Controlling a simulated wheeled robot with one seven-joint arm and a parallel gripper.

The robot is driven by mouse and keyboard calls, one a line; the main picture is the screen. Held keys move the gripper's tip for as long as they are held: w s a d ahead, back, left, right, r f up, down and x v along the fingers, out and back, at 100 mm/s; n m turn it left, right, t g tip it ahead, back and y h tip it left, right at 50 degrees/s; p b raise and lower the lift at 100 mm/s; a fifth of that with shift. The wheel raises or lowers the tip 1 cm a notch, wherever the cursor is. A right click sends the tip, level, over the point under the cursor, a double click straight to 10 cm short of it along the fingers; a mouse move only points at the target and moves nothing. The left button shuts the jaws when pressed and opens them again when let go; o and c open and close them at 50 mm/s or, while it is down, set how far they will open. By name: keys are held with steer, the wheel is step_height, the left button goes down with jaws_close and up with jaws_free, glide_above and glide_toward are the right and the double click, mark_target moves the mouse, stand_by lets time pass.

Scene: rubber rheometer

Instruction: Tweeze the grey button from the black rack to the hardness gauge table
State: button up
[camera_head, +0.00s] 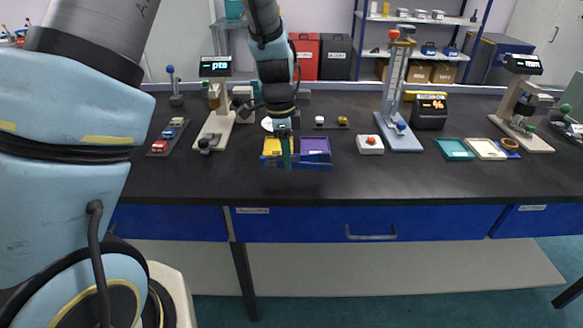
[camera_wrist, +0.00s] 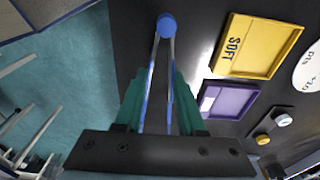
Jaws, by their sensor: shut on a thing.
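My gripper (camera_wrist: 160,125) is shut on blue tweezers (camera_wrist: 152,88), held between its green fingers. The tweezers' arms converge toward a round blue piece (camera_wrist: 167,25); I cannot tell whether it is a held button or part of the tweezers. In the head view my gripper (camera_head: 284,158) is low in front of the trays. The black rack (camera_head: 331,126) is behind and to the right, with a whitish-grey button (camera_head: 319,120) and a yellowish one (camera_head: 342,120); both also show in the wrist view. A gauge stand (camera_head: 214,122) is left; I cannot tell whether it is the hardness gauge.
A yellow tray marked SOFT (camera_wrist: 262,46) and a purple tray (camera_wrist: 231,101) lie beside my gripper. A white box with a red knob (camera_head: 370,145), a tall stand (camera_head: 400,140) and another gauge (camera_head: 520,125) are right. The front bench strip is clear.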

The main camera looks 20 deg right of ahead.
step_height(320, 180, up, 8)
steer(key=p, duration=0.4)
